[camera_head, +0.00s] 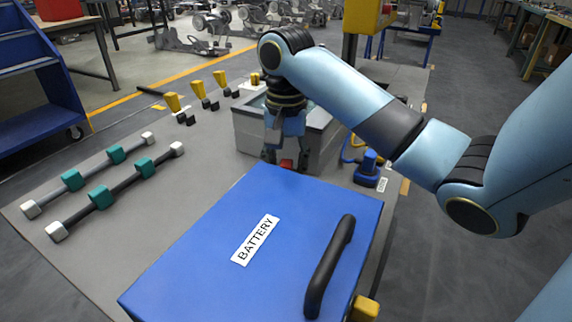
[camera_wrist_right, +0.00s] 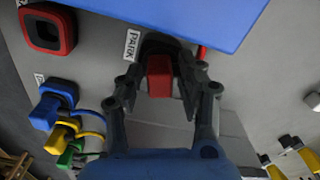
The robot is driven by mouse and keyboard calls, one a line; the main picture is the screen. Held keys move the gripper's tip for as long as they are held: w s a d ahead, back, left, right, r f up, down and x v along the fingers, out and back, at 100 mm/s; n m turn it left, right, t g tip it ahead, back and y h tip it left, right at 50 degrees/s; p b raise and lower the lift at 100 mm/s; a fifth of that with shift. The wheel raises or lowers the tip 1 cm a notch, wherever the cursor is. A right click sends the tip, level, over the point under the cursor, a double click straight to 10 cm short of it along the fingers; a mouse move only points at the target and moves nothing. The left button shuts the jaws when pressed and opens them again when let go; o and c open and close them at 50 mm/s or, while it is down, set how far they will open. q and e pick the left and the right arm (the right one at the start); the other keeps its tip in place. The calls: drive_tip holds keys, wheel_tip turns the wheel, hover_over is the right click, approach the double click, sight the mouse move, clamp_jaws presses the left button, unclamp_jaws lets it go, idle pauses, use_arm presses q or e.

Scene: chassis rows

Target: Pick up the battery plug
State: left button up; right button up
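The battery plug looks to be the red block (camera_wrist_right: 160,76) in the right wrist view, beside a white PARK label (camera_wrist_right: 132,44). It also shows small in the head view (camera_head: 287,164), just past the far edge of the blue BATTERY cover. My right gripper (camera_wrist_right: 162,82) is open, with one finger on each side of the red block and a small gap seen on both sides. In the head view the gripper (camera_head: 285,150) points down beside a grey box. The lower part of the plug is hidden. My left gripper is not in view.
The blue BATTERY cover (camera_head: 190,238) with a black handle (camera_head: 330,265) fills the near middle. A red-rimmed socket (camera_wrist_right: 70,32) and blue, yellow and green connectors (camera_wrist_right: 45,112) lie left in the wrist view. Rods with teal clamps (camera_head: 103,197) lie left on the grey surface.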

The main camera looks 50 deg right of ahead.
clamp_jaws()
drive_tip(key=shift+r, duration=0.1)
